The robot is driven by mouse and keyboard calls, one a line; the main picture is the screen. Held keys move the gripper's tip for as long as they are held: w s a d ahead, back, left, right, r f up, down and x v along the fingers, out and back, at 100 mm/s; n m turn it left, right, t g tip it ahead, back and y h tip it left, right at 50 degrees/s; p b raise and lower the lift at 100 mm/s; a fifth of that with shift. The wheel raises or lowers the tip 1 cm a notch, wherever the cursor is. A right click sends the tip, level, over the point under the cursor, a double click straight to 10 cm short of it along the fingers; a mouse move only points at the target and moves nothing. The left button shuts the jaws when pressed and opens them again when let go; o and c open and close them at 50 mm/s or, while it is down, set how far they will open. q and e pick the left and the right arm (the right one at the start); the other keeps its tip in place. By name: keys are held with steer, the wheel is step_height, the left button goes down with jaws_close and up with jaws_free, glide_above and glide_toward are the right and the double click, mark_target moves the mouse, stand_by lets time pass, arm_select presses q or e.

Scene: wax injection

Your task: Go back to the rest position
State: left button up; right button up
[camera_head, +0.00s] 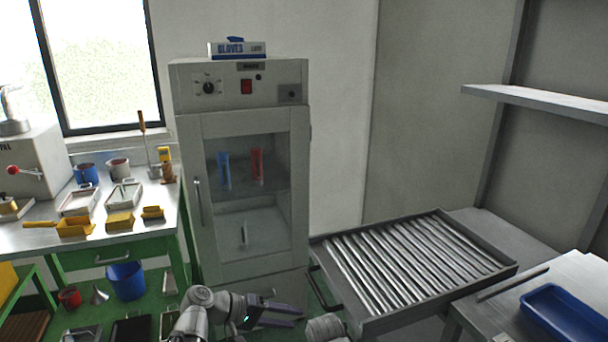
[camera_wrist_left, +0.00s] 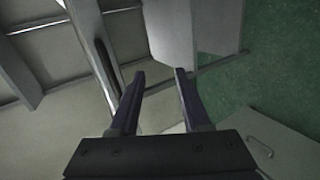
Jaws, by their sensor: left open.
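My left gripper (camera_head: 284,311) is low in front of the cabinet, at the bottom middle of the head view. Its two dark fingers are apart, with nothing between them. In the left wrist view the open fingers of my left gripper (camera_wrist_left: 160,78) point away from the camera, with a pale panel and green floor beyond. A rounded light-grey part shows at the bottom edge, right of the left gripper. My right gripper does not show in either view.
A grey cabinet (camera_head: 205,260) with a closed glass door holds a blue and a red item. A roller conveyor (camera_head: 425,260) stands at right, near a table with a blue tray (camera_head: 530,294). A cluttered workbench (camera_head: 100,241) and blue bucket (camera_head: 126,280) are at left.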

arm_select(q)
steer(key=s+a+f+m+g+y, duration=0.3)
steer(key=s+a+f+y, duration=0.4)
steer(key=a+f+y, duration=0.45)
steer(key=s+d+r+m+p, duration=0.1)
steer(key=s+d+r+p, duration=0.1)
steer(key=r+p, duration=0.4)
steer(key=s+d+r+m+y+p, duration=0.1)
steer(key=s+d+r+p, duration=0.1)
steer(key=d+r+p, duration=0.2)
steer(key=s+d+r+m+g+p, duration=0.1)
steer(key=d+r+p, duration=0.3)
steer(key=r+p, duration=0.5)
steer(key=shift+s+m, duration=0.3)
steer(key=shift+s, duration=0.1)
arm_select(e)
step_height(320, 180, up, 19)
arm_select(q)
steer(key=shift+y, duration=0.25)
